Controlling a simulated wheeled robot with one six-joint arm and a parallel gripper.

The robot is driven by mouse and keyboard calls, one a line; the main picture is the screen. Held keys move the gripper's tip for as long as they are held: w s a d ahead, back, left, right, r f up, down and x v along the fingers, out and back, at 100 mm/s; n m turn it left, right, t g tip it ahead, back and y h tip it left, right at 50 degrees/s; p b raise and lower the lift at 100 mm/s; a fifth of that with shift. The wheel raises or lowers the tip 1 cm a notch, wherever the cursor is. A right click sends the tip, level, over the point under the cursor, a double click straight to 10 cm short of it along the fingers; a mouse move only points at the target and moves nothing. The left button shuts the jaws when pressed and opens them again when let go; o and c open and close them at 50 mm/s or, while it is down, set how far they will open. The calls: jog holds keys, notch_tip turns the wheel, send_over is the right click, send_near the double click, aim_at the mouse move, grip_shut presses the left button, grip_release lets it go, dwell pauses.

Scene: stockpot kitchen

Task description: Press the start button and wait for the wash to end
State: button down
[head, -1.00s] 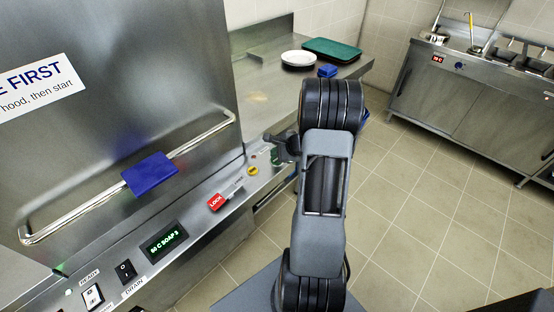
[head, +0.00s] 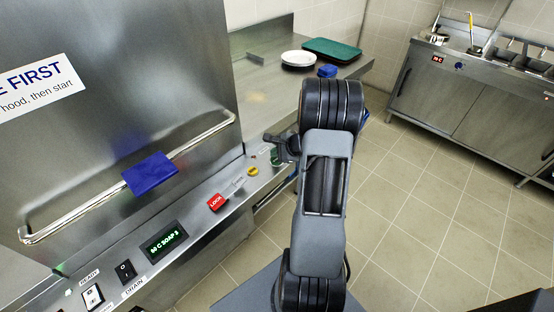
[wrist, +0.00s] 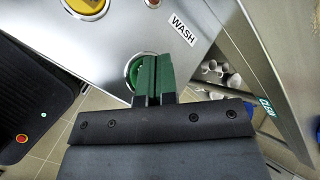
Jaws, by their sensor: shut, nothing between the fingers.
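The green start button (wrist: 138,72) sits in a pale round ring on the panel beside a WASH label (wrist: 183,30) in the wrist view. My gripper (wrist: 152,60) is shut, with green fingertips held together over the button and hiding part of it. I cannot tell whether the tips touch it or how far it is pressed. In the head view my gripper (head: 277,145) is at the far right end of the washer's control panel (head: 205,222). The washer hood (head: 150,90) shows a long bar handle (head: 200,137) with a blue block. The display (head: 164,242) is lit with green text.
A yellow button (head: 253,171), a red LOCK tag (head: 217,202) and a black rocker switch (head: 126,270) lie along the panel. A side counter holds a white plate (head: 298,58) and a green tray (head: 332,48). The tiled floor (head: 410,200) at right is clear.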

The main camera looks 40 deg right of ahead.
aim_at(276, 160)
jog(key=shift+f+b, duration=0.9)
jog(key=shift+b, duration=0.35)
dwell(1.0)
jog(key=shift+r, duration=0.15)
jog(key=shift+r+p, duration=0.55)
jog(key=shift+r, duration=0.2)
jog(key=shift+r+p, duration=1.8)
jog(key=shift+r, duration=0.75)
